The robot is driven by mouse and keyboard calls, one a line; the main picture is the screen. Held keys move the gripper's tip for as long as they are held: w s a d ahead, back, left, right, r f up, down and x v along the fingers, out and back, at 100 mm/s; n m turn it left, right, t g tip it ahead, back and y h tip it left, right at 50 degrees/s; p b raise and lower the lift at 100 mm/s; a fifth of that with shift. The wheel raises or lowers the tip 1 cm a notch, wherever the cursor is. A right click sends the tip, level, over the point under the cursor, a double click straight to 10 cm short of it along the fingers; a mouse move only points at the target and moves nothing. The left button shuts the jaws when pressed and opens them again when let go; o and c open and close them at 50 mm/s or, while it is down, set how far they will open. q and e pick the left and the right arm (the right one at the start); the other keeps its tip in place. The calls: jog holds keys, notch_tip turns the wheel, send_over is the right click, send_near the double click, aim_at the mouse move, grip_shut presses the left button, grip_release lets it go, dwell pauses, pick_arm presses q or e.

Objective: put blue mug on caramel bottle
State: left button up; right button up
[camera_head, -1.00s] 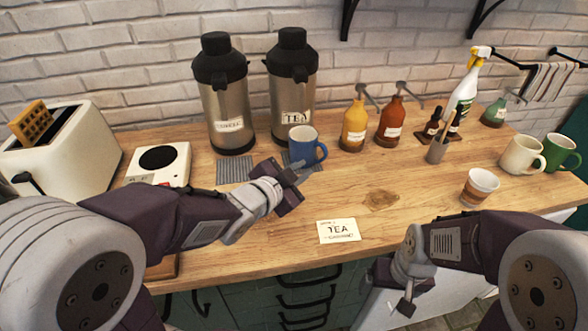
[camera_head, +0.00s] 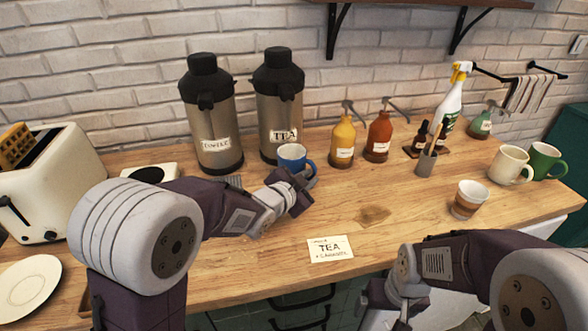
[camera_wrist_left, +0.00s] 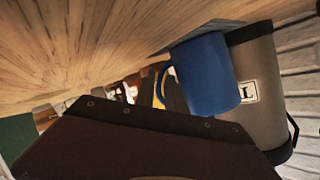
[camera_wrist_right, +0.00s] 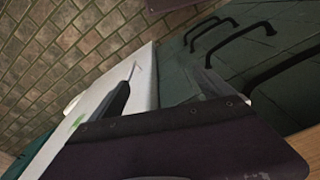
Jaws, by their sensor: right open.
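The blue mug (camera_head: 292,156) stands upright in front of the tea dispenser; it also shows in the left wrist view (camera_wrist_left: 206,75). My left gripper (camera_head: 304,186) is low beside the mug's handle side, partly in front of it. I cannot tell whether it touches the mug or how its jaws stand. A yellow pump bottle (camera_head: 342,143) and a brown-red pump bottle (camera_head: 378,138) stand to the mug's right. Their labels are too small to read, so I cannot tell which is caramel. My right gripper (camera_head: 399,318) is open and empty, low before the counter front.
Tea (camera_head: 281,115) and coffee (camera_head: 212,120) dispensers stand behind the mug. A card reading TEA and apparently caramel (camera_head: 330,249) lies in front. A brush cup (camera_head: 426,163), striped cup (camera_head: 470,199) and white mug (camera_head: 510,165) are at right.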

pick_arm(q)
jog(key=shift+s+r, duration=0.1)
jog(key=c, duration=0.3)
grip_shut()
jog(key=shift+a, duration=0.1)
dwell(0.8)
